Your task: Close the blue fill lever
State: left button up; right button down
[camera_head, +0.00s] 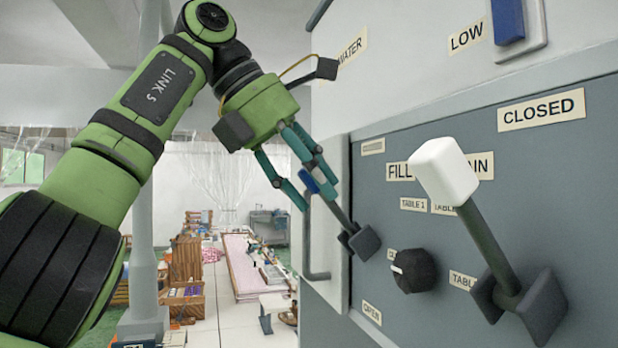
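The fill lever has a small blue handle (310,181) and a dark grey shaft that runs down and right to a dark pivot (361,243) on the grey control panel (450,240). The lever tilts up and left, out from the panel. My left gripper (317,195) reaches down from above with its teal fingers spread on either side of the blue handle. A gap shows between the fingers and the handle, and I cannot tell whether they touch. The panel has a FILL label (400,171) and a CLOSED label (541,109) near its top. My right gripper is not in view.
A white-handled lever (445,171) stands out from the panel on the right, close to the camera. A black knob (413,270) sits between the levers. A grey metal handle (313,262) runs along the panel's left side. Open floor and a cluttered work area lie beyond.

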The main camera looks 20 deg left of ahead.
pick_arm(q)
jog(key=shift+d+r, duration=0.15)
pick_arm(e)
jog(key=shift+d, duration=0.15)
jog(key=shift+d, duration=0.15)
pick_arm(q)
jog(key=shift+a, duration=0.2)
